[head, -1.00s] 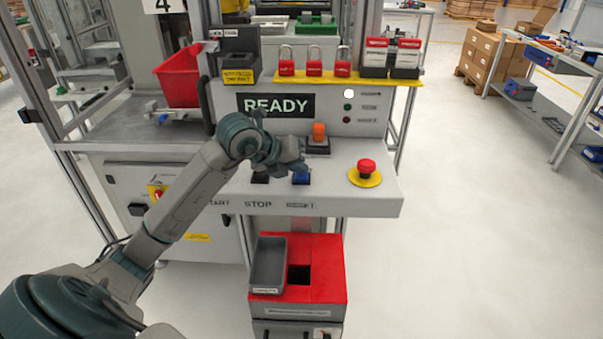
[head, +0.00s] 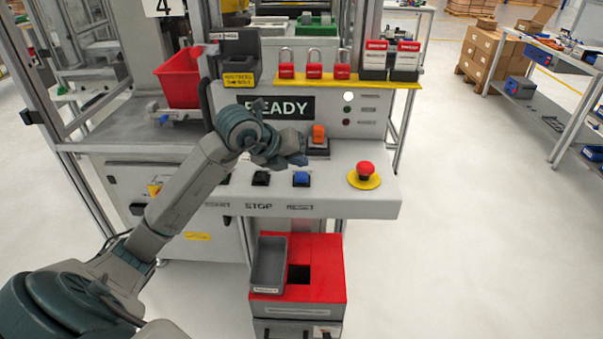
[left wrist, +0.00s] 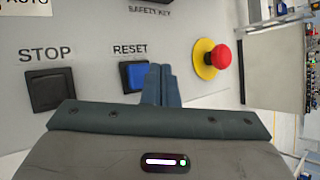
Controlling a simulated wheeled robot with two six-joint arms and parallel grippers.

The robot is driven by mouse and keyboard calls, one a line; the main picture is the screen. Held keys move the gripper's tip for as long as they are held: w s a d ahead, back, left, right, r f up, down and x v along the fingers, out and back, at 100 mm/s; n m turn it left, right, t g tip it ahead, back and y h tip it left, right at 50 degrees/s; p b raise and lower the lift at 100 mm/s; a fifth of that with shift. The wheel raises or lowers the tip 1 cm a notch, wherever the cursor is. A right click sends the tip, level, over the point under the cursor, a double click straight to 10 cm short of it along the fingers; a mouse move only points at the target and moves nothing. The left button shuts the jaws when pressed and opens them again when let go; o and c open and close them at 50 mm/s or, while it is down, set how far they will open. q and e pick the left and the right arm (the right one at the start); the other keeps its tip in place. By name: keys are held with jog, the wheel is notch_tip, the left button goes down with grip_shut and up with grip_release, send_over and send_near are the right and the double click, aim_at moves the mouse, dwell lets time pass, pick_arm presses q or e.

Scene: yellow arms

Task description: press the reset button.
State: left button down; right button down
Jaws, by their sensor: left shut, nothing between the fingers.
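The reset button (head: 301,179) is a blue square push button in a dark frame, above the RESET label on the grey console. It also shows in the left wrist view (left wrist: 136,75), partly covered by the fingers. My left gripper (head: 300,161) is shut and empty. In the head view it shows just above and behind the blue button. In the left wrist view its fingertips (left wrist: 160,68) overlap the button's right side; I cannot tell that they touch it. My right gripper is not in view.
The black STOP button (head: 260,179) is left of the blue one. A red emergency stop (head: 365,171) on a yellow disc is to the right. An orange key switch (head: 318,133) stands behind. A display (head: 276,107) reads READY.

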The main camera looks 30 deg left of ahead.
aim_at(298, 178)
pick_arm(q)
notch_tip(298, 178, up, 4)
jog(key=shift+r+p, duration=0.1)
jog(key=shift+p, duration=1)
jog(key=shift+d, duration=0.1)
